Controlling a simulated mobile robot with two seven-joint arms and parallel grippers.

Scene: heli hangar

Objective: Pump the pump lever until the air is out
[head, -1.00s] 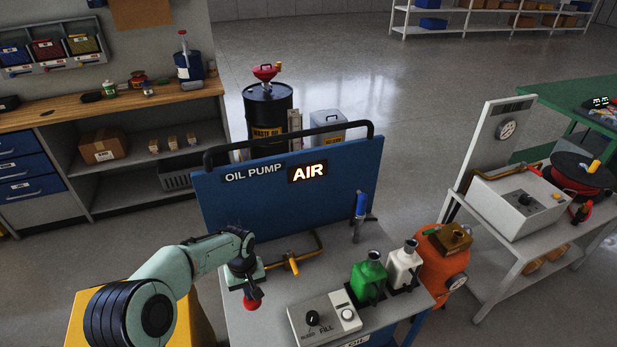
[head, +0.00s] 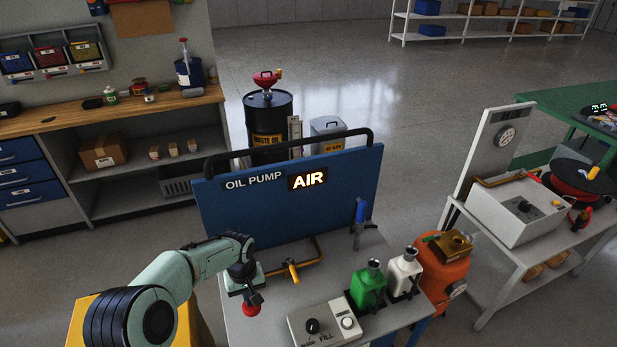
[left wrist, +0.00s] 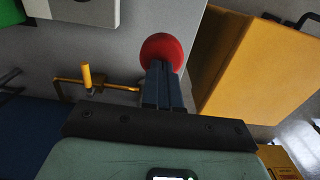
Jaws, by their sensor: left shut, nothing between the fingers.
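The oil pump bench has a blue panel (head: 225,210) reading OIL PUMP, with a lit AIR sign (head: 308,180). A red ball knob (head: 251,308), apparently the pump lever's end, is at the bench's left front. My left gripper (head: 247,290) is shut and points down at the knob. In the left wrist view the closed fingertips (left wrist: 161,75) meet or overlap the red knob (left wrist: 161,48); whether they touch it I cannot tell. The lever's shaft is hidden. My right gripper is in neither view.
A yellow-handled valve (head: 292,271) on a pipe is just right of the gripper. A control box (head: 325,323) with a FILL dial, a green bottle (head: 369,287) and a white bottle (head: 404,273) stand further right. A blue-handled fitting (head: 361,213) stands behind.

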